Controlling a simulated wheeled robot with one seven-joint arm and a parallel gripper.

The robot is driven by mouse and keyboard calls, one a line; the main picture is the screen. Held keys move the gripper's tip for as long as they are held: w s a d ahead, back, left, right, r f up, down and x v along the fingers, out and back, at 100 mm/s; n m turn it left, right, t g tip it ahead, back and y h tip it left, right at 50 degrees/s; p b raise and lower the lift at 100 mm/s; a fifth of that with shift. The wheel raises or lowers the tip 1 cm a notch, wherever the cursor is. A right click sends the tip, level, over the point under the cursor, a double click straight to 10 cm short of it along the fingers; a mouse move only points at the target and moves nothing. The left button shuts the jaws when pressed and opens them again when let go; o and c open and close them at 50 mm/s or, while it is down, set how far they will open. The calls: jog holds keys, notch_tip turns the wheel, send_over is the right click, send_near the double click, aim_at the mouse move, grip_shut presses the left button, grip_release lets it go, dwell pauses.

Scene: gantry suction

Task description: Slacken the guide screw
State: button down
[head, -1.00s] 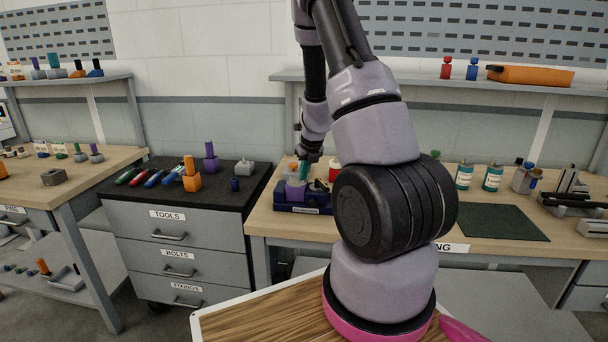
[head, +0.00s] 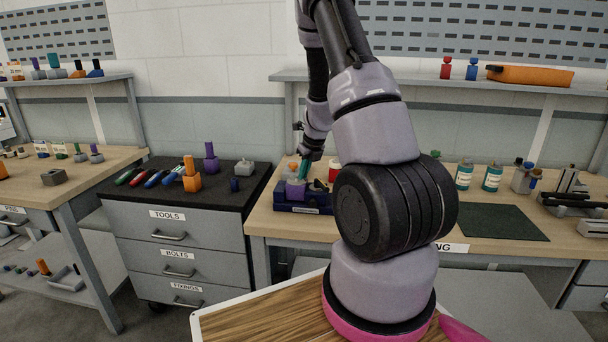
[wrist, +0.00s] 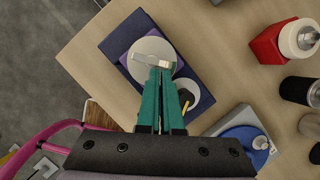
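A pale grey disc (wrist: 152,58) with a light bar across its face, which looks like the guide screw, sits on a purple block over a dark navy base (wrist: 190,62) in the wrist view. My gripper (head: 300,179) is small in the head view.
A red bottle (wrist: 275,45) and a blue round part (wrist: 243,142) stand to the right. A tool cabinet (head: 190,225) is to the left of the bench.

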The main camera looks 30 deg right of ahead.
jog(key=shift+w+n, duration=0.2)
jog(key=shift+n, duration=0.3)
jog(key=shift+w+n+g+y, duration=0.2)
jog(key=shift+n+y, duration=0.15)
jog(key=shift+n, duration=0.4)
jog(key=shift+w+n+g+y, duration=0.15)
jog(key=shift+n+y, duration=0.2)
jog(key=shift+n, duration=0.4)
jog(key=shift+w+d+r, duration=0.1)
jog(key=shift+d, duration=0.05)
